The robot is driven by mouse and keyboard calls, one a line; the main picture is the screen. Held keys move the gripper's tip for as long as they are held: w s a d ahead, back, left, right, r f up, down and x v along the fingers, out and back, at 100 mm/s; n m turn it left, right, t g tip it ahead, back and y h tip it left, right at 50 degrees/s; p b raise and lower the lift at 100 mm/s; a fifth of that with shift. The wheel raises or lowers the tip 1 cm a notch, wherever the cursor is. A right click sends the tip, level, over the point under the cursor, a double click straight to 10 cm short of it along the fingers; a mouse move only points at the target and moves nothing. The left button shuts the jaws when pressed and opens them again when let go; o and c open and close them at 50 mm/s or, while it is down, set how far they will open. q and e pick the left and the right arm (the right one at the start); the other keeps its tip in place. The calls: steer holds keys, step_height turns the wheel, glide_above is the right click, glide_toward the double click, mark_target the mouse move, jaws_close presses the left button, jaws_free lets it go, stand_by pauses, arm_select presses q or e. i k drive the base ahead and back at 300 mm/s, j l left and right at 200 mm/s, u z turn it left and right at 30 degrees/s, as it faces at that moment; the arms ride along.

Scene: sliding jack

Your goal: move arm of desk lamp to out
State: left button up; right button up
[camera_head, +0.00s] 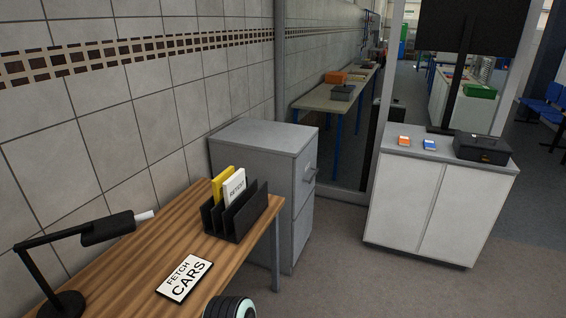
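A black desk lamp (62,270) stands on the wooden desk (150,255) at the left. Its round base (62,304) sits near the bottom left, partly cut off by the picture edge. A thin post leans up and left from the base to a joint. From there the lamp arm (50,238) runs right to a cylindrical black head (108,228) with a white tip (144,215), pointing right over the desk near the tiled wall. Neither gripper's fingers show, and nothing touches the lamp.
A black file rack (240,220) with yellow and white items stands at the desk's far end. A sign reading "FETCH CARS" (184,279) lies in front of it. A rounded black and white part shows at the bottom edge. A grey cabinet (260,150) stands behind the desk.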

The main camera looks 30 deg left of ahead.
mark_target(94, 232)
steer(key=i+u, duration=0.4)
steer(key=i+l+u, duration=0.1)
steer(key=i+u, duration=0.25)
steer(key=i+l+u, duration=0.25)
steer(key=u, duration=0.15)
steer(key=i+l+u, duration=0.15)
steer(key=u, duration=0.25)
steer(key=i+l+u, duration=0.5)
steer(key=u, duration=0.3)
steer(key=k+l, duration=0.05)
